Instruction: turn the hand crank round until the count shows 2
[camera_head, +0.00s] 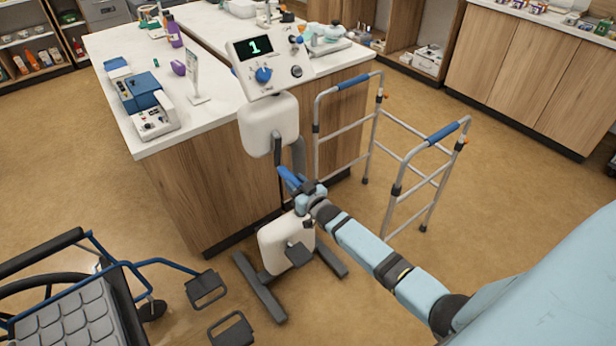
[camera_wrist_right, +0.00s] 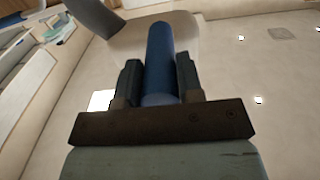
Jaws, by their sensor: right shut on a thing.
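The hand-crank machine stands on the floor in front of the counter, with a white upper housing (camera_head: 268,124) and a panel on top. Its count display (camera_head: 254,47) shows 1. The blue crank handle (camera_head: 289,178) hangs below the upper housing, on a dark crank arm. My right gripper (camera_head: 301,187) is at the handle. In the right wrist view the blue handle (camera_wrist_right: 160,60) lies between the two fingers of the right gripper (camera_wrist_right: 160,85), which is shut on it. My left gripper does not show in either view.
A walking frame (camera_head: 396,150) stands right of the machine, close to my right arm. A wheelchair (camera_head: 70,310) is at the lower left. The counter (camera_head: 212,88) behind carries a blue and white device (camera_head: 147,105). The floor at the right is open.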

